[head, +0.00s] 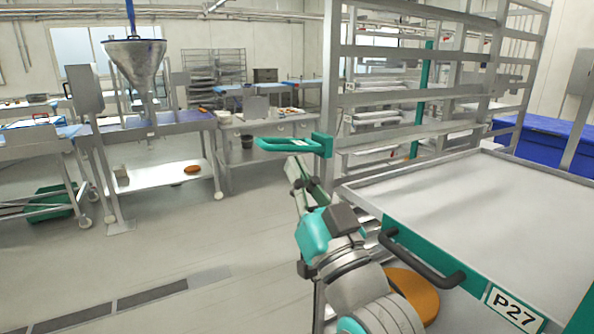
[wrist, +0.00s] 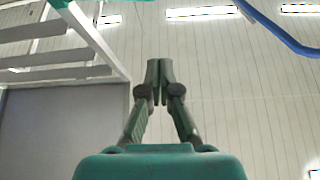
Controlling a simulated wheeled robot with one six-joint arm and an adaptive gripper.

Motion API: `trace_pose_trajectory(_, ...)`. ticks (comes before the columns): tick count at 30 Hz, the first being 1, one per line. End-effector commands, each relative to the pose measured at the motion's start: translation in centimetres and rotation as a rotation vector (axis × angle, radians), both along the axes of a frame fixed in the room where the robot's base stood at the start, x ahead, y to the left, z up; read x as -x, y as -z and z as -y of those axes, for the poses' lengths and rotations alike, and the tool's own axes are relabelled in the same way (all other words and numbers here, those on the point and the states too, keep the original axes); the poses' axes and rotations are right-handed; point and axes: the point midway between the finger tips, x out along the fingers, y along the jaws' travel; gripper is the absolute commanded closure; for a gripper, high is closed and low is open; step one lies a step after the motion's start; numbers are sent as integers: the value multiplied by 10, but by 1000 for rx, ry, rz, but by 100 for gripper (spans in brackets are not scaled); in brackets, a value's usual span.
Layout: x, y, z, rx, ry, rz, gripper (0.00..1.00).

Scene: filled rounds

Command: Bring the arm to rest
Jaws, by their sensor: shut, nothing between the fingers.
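My gripper (head: 294,166) is in the lower middle of the head view, on my arm that rises from the bottom edge. In the wrist view its two dark fingers (wrist: 160,74) meet at the tips, shut and empty, and point up against the ceiling. In the head view the fingers appear just below a green handle-like bar (head: 290,145); I cannot tell how far apart they are. My arm hides part of the trolley's left side.
A grey-topped trolley marked P27 (head: 470,215) with a black handle (head: 420,258) stands close on the right, before a metal rack (head: 420,101). A worktable with a steel funnel (head: 137,62) stands at the left. The floor (head: 190,240) at front left is clear.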

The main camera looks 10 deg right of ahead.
Motion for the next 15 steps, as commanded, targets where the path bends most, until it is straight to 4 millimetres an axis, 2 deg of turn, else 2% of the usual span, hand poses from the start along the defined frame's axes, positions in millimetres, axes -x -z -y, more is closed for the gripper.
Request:
trace_pose_trajectory(2,0,2,0,0,1,-3,100)
trace_pose_trajectory(5,-1,15,2,1,7,-18,100)
trace_pose_trajectory(8,-1,43,7,3,19,-50,100)
trace_pose_trajectory(15,11,132,23,9,63,-147,100)
